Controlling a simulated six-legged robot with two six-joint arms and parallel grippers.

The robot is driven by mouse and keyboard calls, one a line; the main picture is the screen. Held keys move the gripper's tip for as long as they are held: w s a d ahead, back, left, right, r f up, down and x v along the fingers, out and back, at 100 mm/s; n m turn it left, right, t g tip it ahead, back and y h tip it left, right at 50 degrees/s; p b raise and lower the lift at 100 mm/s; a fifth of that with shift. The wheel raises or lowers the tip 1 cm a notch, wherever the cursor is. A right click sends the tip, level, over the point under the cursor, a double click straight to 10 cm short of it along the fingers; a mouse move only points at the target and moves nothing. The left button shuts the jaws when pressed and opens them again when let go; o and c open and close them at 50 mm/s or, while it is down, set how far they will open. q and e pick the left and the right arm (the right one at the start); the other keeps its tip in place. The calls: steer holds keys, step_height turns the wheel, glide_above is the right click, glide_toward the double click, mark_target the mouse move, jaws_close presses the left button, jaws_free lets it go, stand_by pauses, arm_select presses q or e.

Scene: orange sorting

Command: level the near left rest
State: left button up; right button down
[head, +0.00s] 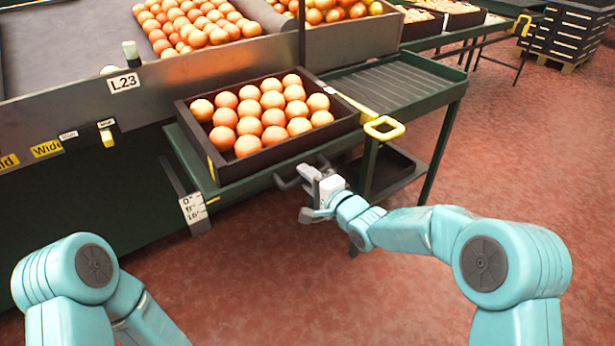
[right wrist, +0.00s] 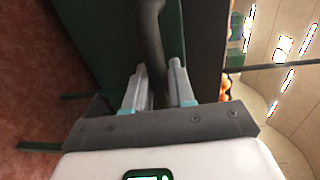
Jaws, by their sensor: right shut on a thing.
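The near left rest (head: 236,188) is a green stand at the front of the bench. A dark crate (head: 285,150) of oranges sits on it. A white scale plate (head: 193,207) marked 0, 8 and 16 hangs by its left end; I cannot read the exact tilt. A dark bar handle (head: 284,184) sticks out from the rest's front edge. My right gripper (head: 314,184) is shut on this handle, and the right wrist view shows the dark curved handle (right wrist: 149,40) between both fingers. My left arm shows at lower left, but its gripper is out of view.
More oranges fill bins at the back (head: 340,37). The red floor (head: 520,150) at right is clear.

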step_height(320, 180, up, 4)
steer(key=p, duration=0.3)
steer(key=shift+w, duration=0.15)
arm_select(q)
steer(key=r, duration=0.2)
steer(key=shift+s+d+r, duration=0.25)
steer(key=shift+s+r, duration=0.1)
steer(key=shift+r, duration=0.05)
arm_select(e)
steer(key=shift+f, duration=0.15)
steer(key=c, duration=1.1)
jaws_free()
steer(key=shift+a, duration=0.1)
steer(key=shift+f, duration=0.1)
arm_select(q)
steer(key=r+p, duration=0.3)
steer(key=shift+s+d+g, duration=0.3)
steer(key=shift+s, duration=0.05)
arm_select(e)
steer(key=v, duration=1.6)
